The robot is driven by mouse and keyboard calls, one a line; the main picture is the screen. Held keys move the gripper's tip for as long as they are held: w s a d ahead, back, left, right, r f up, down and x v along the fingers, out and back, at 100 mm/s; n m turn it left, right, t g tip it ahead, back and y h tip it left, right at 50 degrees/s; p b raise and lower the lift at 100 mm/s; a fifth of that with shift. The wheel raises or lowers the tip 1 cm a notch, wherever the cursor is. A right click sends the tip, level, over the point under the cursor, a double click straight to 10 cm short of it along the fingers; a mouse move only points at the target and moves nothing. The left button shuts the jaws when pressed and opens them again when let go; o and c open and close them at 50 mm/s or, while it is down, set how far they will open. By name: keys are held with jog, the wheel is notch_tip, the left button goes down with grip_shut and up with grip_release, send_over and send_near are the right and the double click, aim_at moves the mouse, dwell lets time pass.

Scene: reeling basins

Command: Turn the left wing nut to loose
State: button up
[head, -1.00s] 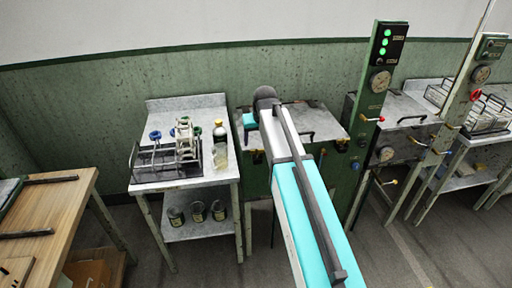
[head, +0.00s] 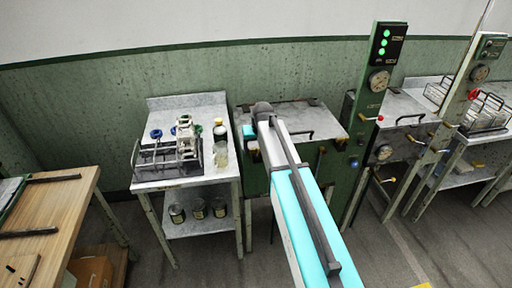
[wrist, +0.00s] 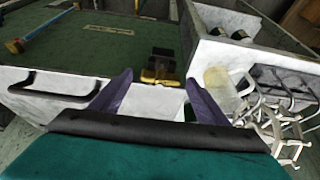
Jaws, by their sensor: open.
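The left wing nut (wrist: 158,75) is a yellow piece on a dark mount at the front left corner of the basin. In the wrist view it shows just beyond and between my purple fingertips. My gripper (wrist: 159,82) is open, with a finger to either side of the nut in the picture; I cannot tell whether they touch it. In the head view my arm hides most of the gripper, and a yellowish piece (head: 253,147) shows at the basin's left front. The basin's lid (head: 290,117) is pale, with a dark handle (wrist: 50,84) at its front.
A side table (head: 205,103) stands left of the basin, bearing a wire rack (head: 168,158) and a bottle (head: 220,148), with cans (head: 198,209) on its shelf. A green post (head: 368,110) with a gauge rises at right. A wooden table (head: 62,215) is at far left.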

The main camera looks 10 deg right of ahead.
jog(key=c, duration=1)
jog(key=shift+a, duration=0.15)
jog(key=shift+c, duration=0.2)
